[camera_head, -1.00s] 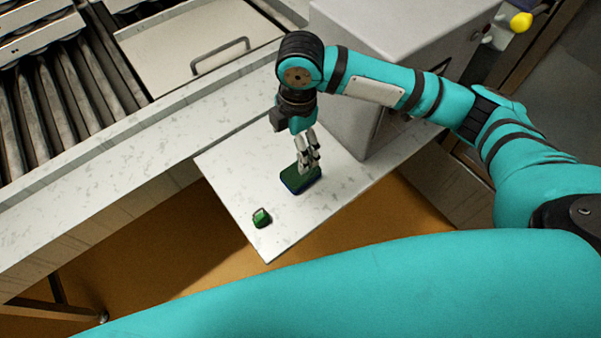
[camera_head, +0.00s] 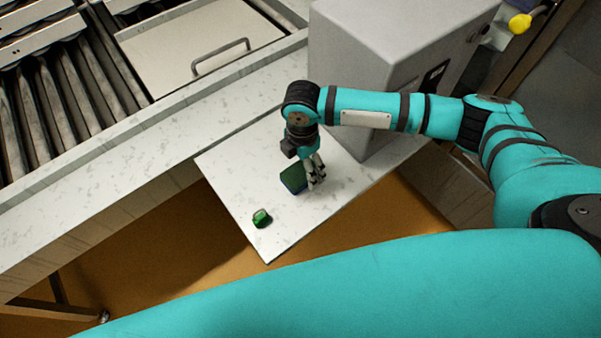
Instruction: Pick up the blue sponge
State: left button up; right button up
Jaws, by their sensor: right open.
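The blue sponge (camera_head: 292,180), with a dark green top and a blue edge, lies on the light speckled table (camera_head: 235,180). My right gripper (camera_head: 316,184) is open and points down at the sponge's right side. Its fingers hide the sponge's right end; I cannot tell whether they touch it. My left gripper is not in view, though a large teal arm link of mine crosses the bottom of the picture.
A small green object (camera_head: 262,218) lies on the table, left of and nearer than the sponge. A grey box-shaped machine (camera_head: 370,70) stands behind my right gripper. A roller conveyor (camera_head: 70,100) and a lidded panel with a handle (camera_head: 190,45) are at the upper left.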

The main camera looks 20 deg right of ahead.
aim_at(301, 172)
jog(key=f, duration=0.5)
jog(key=shift+w, duration=0.25)
jog(key=c, duration=0.8)
